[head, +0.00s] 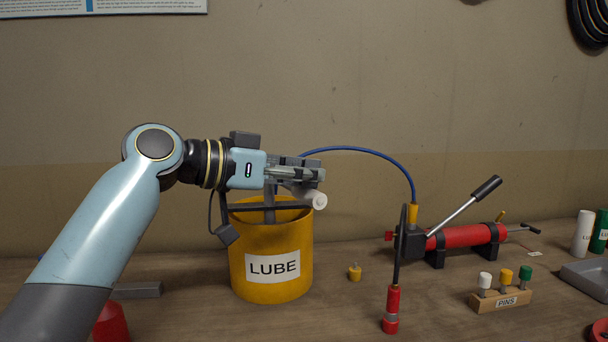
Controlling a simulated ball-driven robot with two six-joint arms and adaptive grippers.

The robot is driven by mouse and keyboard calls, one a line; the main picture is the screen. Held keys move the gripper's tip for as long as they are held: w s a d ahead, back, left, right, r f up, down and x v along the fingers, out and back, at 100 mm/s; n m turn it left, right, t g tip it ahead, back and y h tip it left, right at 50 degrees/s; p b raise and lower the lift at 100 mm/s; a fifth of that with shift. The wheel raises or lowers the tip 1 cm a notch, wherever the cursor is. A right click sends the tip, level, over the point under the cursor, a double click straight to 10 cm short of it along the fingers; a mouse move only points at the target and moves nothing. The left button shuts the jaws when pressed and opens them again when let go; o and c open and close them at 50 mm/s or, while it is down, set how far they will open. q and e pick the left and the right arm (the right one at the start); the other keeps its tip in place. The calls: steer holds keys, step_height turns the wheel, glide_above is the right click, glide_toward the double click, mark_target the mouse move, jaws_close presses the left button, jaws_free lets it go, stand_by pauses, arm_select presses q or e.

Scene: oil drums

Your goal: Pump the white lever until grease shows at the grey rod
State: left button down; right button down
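The white lever grip (313,196) is at the end of a dark bar above the yellow bucket (271,275), marked LUBE. My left gripper (310,173) is at the grip, with its fingers just above and over part of it. From this side I cannot tell whether the fingers are closed around it. A grey upright (269,203) stands in the bucket mouth, partly behind the fingers; I cannot tell whether it is the grey rod. No grease shows. My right gripper is not in view.
A blue hose (362,150) arches from behind the gripper to a red pump (462,236) with a black-handled lever. Bench front centre is clear.

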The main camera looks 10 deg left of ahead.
arm_select(q)
steer(key=shift+s+f, duration=0.1)
steer(key=shift+f, duration=0.25)
